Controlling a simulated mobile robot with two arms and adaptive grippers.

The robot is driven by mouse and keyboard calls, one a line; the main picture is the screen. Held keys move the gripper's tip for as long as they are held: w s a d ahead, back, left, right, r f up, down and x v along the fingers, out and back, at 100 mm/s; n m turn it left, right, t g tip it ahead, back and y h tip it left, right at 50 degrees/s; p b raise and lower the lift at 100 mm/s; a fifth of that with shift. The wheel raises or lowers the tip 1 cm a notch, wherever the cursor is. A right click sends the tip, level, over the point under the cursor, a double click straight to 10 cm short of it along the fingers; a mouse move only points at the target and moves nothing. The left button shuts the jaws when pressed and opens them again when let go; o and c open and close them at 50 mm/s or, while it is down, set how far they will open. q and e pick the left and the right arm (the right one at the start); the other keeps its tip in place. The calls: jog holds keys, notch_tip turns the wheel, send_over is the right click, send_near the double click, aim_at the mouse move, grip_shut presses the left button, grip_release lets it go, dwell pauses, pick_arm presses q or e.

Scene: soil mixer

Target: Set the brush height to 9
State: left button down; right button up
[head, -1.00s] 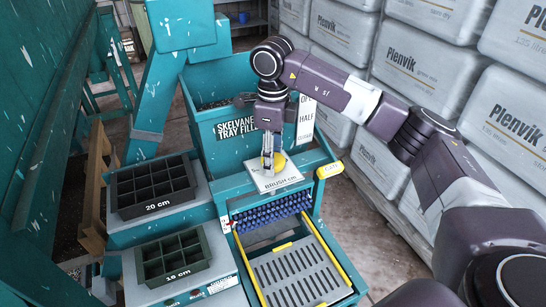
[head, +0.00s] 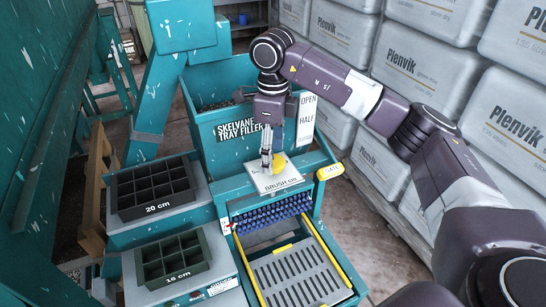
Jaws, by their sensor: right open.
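The tray filler (head: 236,136) stands in the middle of the head view. I cannot tell whether a finger touches the knob. The gripper hides part of the plate and its numbers, so the setting cannot be read. The blue-bristled brush (head: 270,215) lies below the plate. My left gripper is not in view.
A 20 cm tray (head: 153,188) and a 16 cm tray (head: 173,259) sit on the left shelves. A yellow GATE tab (head: 330,172) and an OPEN/HALF sign (head: 306,120) are near my right arm. Plenvik bags (head: 425,70) are stacked at right.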

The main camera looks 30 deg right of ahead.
notch_tip(320, 180, up, 10)
jog(key=shift+r, duration=0.15)
jog(key=shift+a, duration=0.1)
dwell(0.4)
